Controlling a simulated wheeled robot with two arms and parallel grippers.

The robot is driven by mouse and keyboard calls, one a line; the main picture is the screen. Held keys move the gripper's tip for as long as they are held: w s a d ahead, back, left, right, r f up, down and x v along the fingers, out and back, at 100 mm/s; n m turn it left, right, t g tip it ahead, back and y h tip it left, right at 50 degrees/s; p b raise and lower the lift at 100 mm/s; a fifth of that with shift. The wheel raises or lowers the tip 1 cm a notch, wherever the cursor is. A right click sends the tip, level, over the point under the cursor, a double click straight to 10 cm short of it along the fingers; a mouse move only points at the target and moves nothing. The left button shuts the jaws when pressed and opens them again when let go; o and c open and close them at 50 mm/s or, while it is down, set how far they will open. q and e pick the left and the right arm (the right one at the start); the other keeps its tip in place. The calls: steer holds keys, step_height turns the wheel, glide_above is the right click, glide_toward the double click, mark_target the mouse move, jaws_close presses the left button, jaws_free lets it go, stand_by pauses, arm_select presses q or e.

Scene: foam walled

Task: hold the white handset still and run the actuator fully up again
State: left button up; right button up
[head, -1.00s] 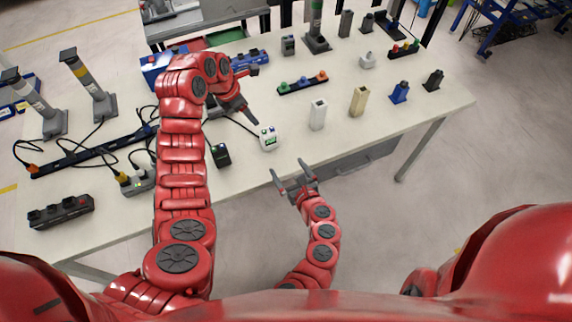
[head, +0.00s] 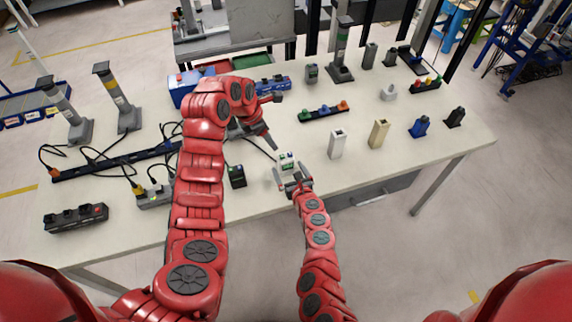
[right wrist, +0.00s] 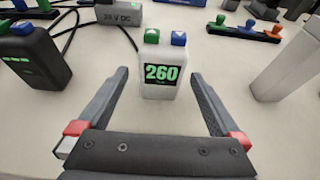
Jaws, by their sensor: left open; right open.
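The white handset (head: 288,161) stands upright near the table's front edge. In the right wrist view the white handset (right wrist: 161,86) has a green and a blue button on top and a display reading 260. My right gripper (head: 290,181) is open, one finger on each side of the handset, with gaps visible between fingers and handset. My left gripper (head: 272,122) is open and empty above the table, behind the handset. Grey columns stand at the left (head: 115,95) and at the back (head: 342,50); I cannot tell which is the handset's actuator.
A black handset (head: 237,177) stands left of the white one. A white block (head: 337,145) and a beige block (head: 378,133) stand to the right. A strip with coloured knobs (head: 323,112) lies behind. Cables and a black power strip (head: 120,160) lie at left.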

mark_target(288, 168)
steer(key=shift+w+a+f, duration=0.2)
steer(key=shift+w+f, duration=0.05)
steer(key=shift+w, duration=0.25)
steer(key=shift+w+a+f, duration=0.15)
steer(key=shift+a, duration=0.1)
steer(key=shift+w+a+f, duration=0.1)
steer(key=shift+w+f, duration=0.1)
steer(key=shift+w, duration=0.3)
steer(key=shift+w+f, duration=0.15)
steer(key=shift+w, duration=0.3)
arm_select(q)
steer(key=shift+c, duration=0.3)
arm_select(e)
steer(key=c, duration=1.5)
arm_select(q)
jaws_close()
arm_select(e)
steer(key=shift+c, duration=0.2)
